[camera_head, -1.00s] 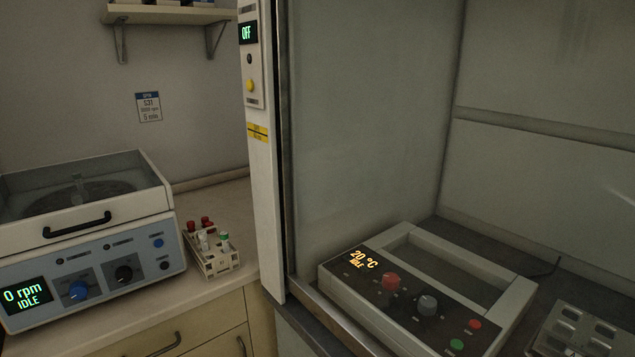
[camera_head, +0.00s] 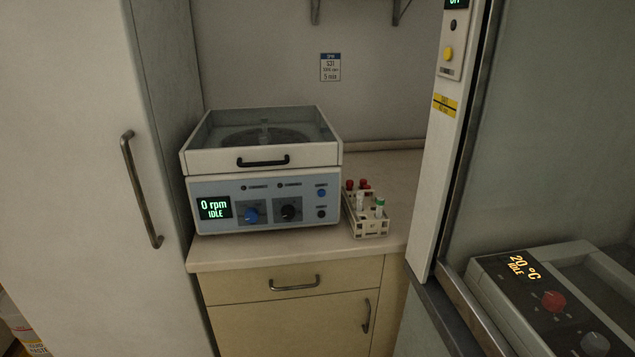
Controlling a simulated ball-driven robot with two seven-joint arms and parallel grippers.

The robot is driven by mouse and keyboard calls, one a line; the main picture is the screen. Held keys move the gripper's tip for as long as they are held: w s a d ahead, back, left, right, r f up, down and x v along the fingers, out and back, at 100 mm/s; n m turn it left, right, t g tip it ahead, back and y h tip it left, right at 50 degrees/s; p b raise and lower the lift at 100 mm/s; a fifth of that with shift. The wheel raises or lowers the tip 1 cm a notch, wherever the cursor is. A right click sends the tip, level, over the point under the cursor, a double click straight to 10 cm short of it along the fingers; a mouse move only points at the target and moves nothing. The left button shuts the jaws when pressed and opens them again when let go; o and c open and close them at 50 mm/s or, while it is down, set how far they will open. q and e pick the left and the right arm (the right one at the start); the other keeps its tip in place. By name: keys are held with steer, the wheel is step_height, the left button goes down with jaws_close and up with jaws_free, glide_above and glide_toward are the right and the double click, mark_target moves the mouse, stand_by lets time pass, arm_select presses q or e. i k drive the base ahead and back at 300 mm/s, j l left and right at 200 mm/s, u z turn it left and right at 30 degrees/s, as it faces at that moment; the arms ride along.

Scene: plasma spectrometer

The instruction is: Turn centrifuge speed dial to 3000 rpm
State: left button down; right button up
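The centrifuge (camera_head: 262,162) stands on the counter left of the middle of the head view. Its lid has a clear top and a black handle. Its display (camera_head: 214,208) reads "0 rpm IDLE". A blue dial (camera_head: 252,215) sits right of the display, and a black dial (camera_head: 290,212) sits right of that. The dial labels are too small to read. Two small buttons, one blue and one dark, are at the panel's right end. Neither of my grippers is in view.
A tube rack (camera_head: 367,222) with red, white and green capped tubes stands right of the centrifuge. A tall cabinet (camera_head: 85,170) flanks it on the left. A fume hood (camera_head: 455,150) with a hotplate device (camera_head: 535,290) reading 20 °C is at right. A wall card (camera_head: 330,67) hangs above.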

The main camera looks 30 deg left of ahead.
mark_target(251, 214)
steer(key=u, duration=1.2)
